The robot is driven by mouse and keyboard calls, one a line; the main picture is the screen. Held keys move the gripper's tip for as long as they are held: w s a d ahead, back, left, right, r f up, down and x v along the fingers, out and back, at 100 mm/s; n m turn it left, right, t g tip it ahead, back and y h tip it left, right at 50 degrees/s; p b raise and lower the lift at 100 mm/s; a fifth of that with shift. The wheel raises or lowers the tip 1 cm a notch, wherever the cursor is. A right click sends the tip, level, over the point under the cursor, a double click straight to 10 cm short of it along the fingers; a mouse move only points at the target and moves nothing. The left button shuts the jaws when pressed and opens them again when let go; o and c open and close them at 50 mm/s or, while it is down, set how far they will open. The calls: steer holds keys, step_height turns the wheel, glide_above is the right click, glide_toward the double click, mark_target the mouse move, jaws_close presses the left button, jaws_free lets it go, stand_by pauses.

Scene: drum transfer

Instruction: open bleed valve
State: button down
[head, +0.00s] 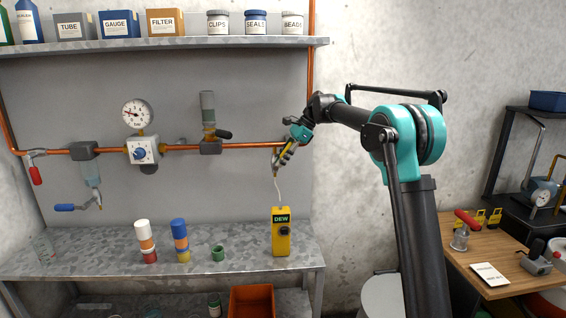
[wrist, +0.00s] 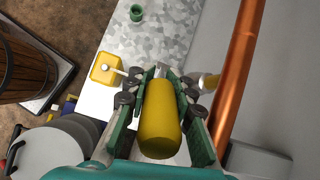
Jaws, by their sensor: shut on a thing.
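My gripper (head: 287,154) is at the right end of the copper pipe, above the bench. In the wrist view my gripper (wrist: 158,88) is shut on a rounded yellow handle (wrist: 160,125), which looks like the bleed valve's lever sleeve. A small brass-coloured part (wrist: 209,81) shows just beyond the right finger, by the pipe. The valve's body is mostly hidden by the fingers. Below stands the yellow DEW meter (head: 281,235), with a pale tube (head: 277,190) rising towards the gripper; the meter also shows in the wrist view (wrist: 104,68).
The copper pipe (head: 262,146) runs along the wall with a gauge (head: 138,114), a regulator (head: 142,151) and red and blue levers at left. Stacked coloured jars and a green cup (head: 217,253) stand on the bench (head: 110,268). A shelf (head: 180,44) is above; a wooden table (head: 455,258) is at right.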

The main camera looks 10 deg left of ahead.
steer(key=shift+a+r+h, duration=0.15)
steer(key=shift+h, duration=0.45)
steer(key=shift+s, duration=0.1)
steer(key=c, duration=1.5)
jaws_free()
steer(key=shift+a, duration=0.1)
steer(key=shift+c, duration=0.2)
